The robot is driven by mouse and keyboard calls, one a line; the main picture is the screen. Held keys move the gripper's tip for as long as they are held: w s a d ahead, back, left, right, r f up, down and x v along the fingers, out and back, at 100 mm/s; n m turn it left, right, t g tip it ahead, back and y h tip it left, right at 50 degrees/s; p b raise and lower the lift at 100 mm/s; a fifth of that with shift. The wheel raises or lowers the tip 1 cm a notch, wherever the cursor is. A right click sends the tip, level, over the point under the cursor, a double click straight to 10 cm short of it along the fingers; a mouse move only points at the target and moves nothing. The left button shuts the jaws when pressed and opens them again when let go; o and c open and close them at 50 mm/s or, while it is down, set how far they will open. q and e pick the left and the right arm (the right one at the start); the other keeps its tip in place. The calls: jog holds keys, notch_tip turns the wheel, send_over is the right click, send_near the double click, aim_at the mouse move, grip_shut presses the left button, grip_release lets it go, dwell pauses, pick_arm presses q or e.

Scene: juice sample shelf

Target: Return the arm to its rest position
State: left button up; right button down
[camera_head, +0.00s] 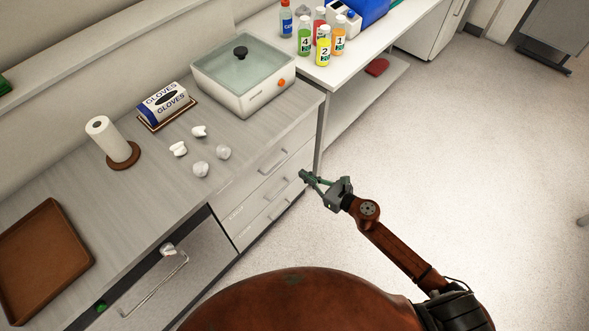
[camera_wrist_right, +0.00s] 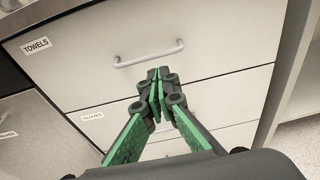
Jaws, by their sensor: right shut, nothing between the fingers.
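My right gripper (camera_head: 308,177) is shut and empty. It hangs over the floor, in front of the drawers and right of the counter's corner in the head view. In the right wrist view its green fingers (camera_wrist_right: 157,90) meet at the tips, in front of a white drawer front. The drawer handle (camera_wrist_right: 149,54) shows just beyond the tips; I cannot tell the exact gap. My right arm (camera_head: 395,248) reaches up from the bottom right of the head view. My left gripper is not in view.
A counter (camera_head: 150,215) holds a brown tray (camera_head: 75,267), a paper roll (camera_head: 107,138), a glove box (camera_head: 166,102), several crumpled white pieces and a lidded bath (camera_head: 245,92). Several numbered bottles (camera_head: 323,52) stand on the far table. Floor (camera_head: 460,170) at right is clear.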

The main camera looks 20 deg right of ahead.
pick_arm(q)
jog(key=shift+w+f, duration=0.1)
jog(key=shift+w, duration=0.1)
pick_arm(e)
jog(key=shift+v, duration=2.5)
jog(key=shift+s+a, duration=0.1)
